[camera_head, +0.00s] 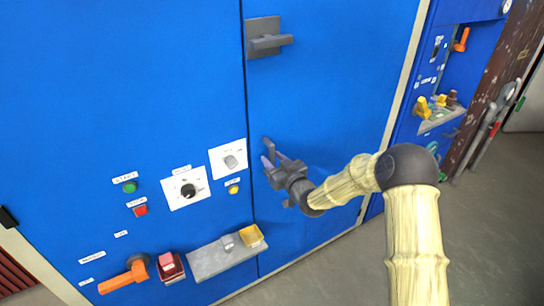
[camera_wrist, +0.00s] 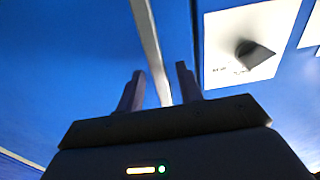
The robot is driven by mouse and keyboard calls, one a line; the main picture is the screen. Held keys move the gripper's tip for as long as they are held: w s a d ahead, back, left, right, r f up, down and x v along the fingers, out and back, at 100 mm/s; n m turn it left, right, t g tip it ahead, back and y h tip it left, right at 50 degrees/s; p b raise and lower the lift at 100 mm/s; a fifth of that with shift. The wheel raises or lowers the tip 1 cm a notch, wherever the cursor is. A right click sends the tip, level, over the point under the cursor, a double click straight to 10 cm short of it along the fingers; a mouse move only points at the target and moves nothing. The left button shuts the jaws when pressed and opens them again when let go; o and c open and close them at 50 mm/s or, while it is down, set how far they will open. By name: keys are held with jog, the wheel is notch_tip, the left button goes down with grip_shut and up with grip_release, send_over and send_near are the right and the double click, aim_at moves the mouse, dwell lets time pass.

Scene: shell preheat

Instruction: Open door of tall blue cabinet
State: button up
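The tall blue cabinet (camera_head: 170,75) fills most of the head view. Its right-hand door (camera_head: 330,70) looks closed, with a dark seam along its left side. A dark grey handle (camera_head: 268,40) sits near the top of that door, beside the seam. My gripper (camera_head: 267,153) is well below the handle, in front of the door near the seam. Its two fingers are apart in the wrist view (camera_wrist: 159,88), with nothing visibly held. A pale strip shows between them; I cannot tell what it is.
Left of the seam are a white panel with a grey knob (camera_head: 230,159), another dial panel (camera_head: 187,190), buttons, an orange lever (camera_head: 125,276) and a grey ledge (camera_head: 215,259). A second blue control unit (camera_head: 445,110) stands right. Grey floor (camera_head: 350,262) is open in front.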

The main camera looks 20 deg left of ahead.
jog(key=shift+x, duration=0.8)
grip_shut()
jog(key=shift+s+d, duration=0.1)
